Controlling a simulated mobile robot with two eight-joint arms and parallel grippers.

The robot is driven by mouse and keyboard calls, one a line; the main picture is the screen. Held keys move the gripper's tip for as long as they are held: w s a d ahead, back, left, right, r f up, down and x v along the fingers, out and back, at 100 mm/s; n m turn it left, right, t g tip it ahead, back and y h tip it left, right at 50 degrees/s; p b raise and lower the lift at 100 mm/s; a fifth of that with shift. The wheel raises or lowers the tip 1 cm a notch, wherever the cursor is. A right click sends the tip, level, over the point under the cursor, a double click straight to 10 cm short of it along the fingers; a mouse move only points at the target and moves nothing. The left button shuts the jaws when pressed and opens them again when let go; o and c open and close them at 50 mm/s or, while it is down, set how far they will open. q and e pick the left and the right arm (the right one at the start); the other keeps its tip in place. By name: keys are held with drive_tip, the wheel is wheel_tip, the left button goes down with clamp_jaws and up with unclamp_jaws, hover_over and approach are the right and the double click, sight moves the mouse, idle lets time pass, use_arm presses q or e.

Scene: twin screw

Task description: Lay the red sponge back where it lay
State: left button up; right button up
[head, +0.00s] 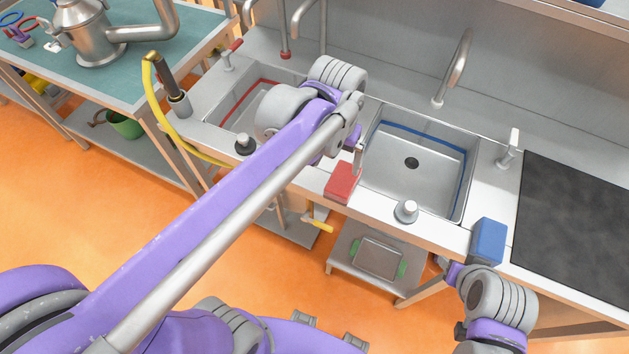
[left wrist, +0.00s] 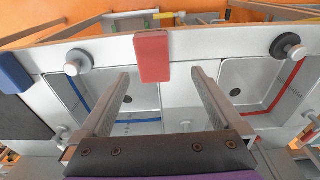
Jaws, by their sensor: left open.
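The red sponge (head: 342,182) sits on the steel strip between the two sinks, at the counter's front edge. In the left wrist view the sponge (left wrist: 152,56) shows whole, in the gap between my fingertips and just beyond them. My left gripper (head: 358,158) is above the strip, close behind the sponge in the head view, and partly hidden by its own wrist. In the left wrist view the left gripper (left wrist: 161,73) is open, with nothing clasped. Whether a finger touches the sponge cannot be told. My right arm shows at lower right; its fingers do not show.
A blue sponge (head: 488,241) is at the front edge on the right, close to my right arm. The right sink (head: 425,160) has blue trim, the left sink (head: 235,115) red trim. A pale round knob (head: 406,211) and a dark knob (head: 245,145) stand near the front edge.

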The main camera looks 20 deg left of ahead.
use_arm(q)
drive_tip(key=s+a+f+t, duration=0.4)
drive_tip(key=s+f, duration=0.3)
drive_tip(key=s, duration=0.2)
drive_tip(key=shift+s+a+f+t, duration=0.2)
drive_tip(key=shift+s+a+t, duration=0.15)
drive_tip(key=shift+a, duration=0.15)
